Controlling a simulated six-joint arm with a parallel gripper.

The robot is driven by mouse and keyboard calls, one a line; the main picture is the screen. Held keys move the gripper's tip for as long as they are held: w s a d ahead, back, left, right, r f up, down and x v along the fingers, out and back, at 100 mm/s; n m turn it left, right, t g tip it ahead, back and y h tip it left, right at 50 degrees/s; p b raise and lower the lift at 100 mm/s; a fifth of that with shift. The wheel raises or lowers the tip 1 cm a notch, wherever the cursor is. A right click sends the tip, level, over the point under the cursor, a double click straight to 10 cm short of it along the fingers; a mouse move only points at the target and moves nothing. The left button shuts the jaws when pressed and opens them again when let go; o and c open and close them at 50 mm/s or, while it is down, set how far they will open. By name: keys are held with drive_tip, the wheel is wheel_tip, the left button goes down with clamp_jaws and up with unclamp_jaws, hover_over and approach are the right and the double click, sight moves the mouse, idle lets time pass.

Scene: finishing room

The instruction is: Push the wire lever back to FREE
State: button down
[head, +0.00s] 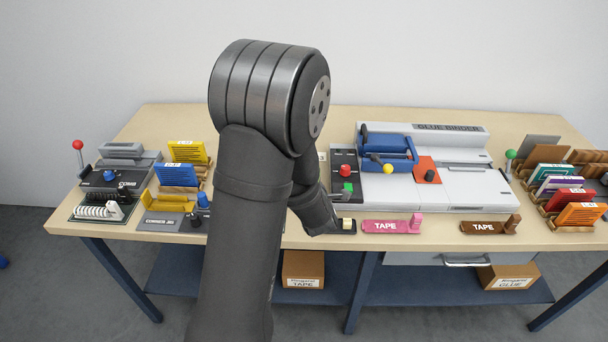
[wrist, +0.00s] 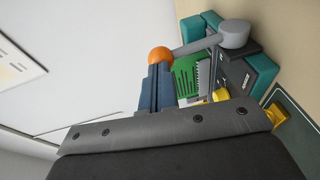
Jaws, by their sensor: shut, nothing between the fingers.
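In the wrist view, a grey lever (wrist: 198,45) with an orange ball end (wrist: 160,57) runs from a grey round pivot (wrist: 234,34) on a teal and dark machine (wrist: 262,72). I take it to be the wire lever; no FREE mark is readable. My gripper (wrist: 158,72) is shut and empty, its blue-grey fingertips right at the orange ball. I cannot tell whether they touch it. A green piece with slots (wrist: 187,76) and a pale comb-like strip (wrist: 203,78) sit beside the fingers. In the head view my arm hides the gripper and this machine.
On the bench (head: 340,112), a red-ball lever (head: 78,146) and a yellow corner tool (head: 165,220) stand left of my arm. The glue binder (head: 450,185), tape holders (head: 391,226) and a green-ball lever (head: 510,155) stand right. A yellow part (wrist: 278,115) shows near my gripper.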

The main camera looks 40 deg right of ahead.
drive_tip(key=w+d+g+y, duration=0.1)
drive_tip(key=w+d+r+g+y, duration=0.1)
drive_tip(key=shift+w+d+r+m+g, duration=0.1)
drive_tip(key=shift+w+d+m+g, duration=0.2)
drive_tip(key=shift+g, duration=0.1)
drive_tip(key=shift+w+d, duration=0.95)
drive_tip(key=shift+r, duration=0.15)
drive_tip(key=d+r+v, duration=0.1)
drive_tip(key=r+v, duration=0.1)
drive_tip(key=v, duration=1.1)
drive_tip(key=shift+a+r, duration=0.2)
drive_tip(key=shift+r, duration=0.25)
drive_tip(key=shift+w+f, duration=0.1)
drive_tip(key=shift+w, duration=0.1)
drive_tip(key=x, duration=0.4)
drive_tip(key=f+x, duration=0.1)
drive_tip(key=x, duration=0.3)
drive_tip(key=f+x, duration=0.1)
drive_tip(key=x, duration=0.4)
drive_tip(key=shift+s+a+f, duration=0.25)
drive_tip(key=shift+s+a, duration=0.2)
